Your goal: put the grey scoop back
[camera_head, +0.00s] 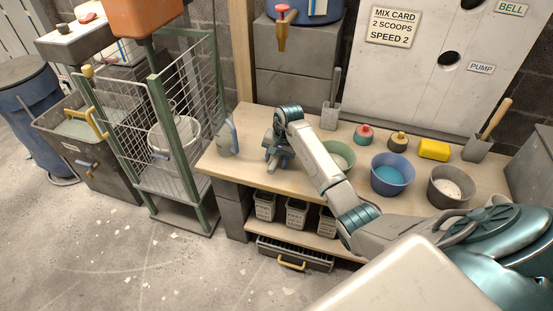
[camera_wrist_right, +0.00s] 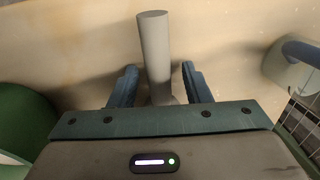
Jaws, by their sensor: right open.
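My right gripper (camera_head: 277,158) is low over the left part of the workbench, and its jaws are open. In the right wrist view a grey round post or handle (camera_wrist_right: 154,50) stands between the two open fingers (camera_wrist_right: 160,85). Its lower end is hidden by the gripper body, and I cannot tell whether it belongs to the grey scoop. In the head view the gripper hides this spot. My left gripper is not in view.
A blue-grey jug (camera_head: 229,138) stands left of the gripper. A green bowl (camera_head: 343,152), blue bowl (camera_head: 392,187) and grey bowl (camera_head: 450,198) stand to the right. My right arm crosses the bench.

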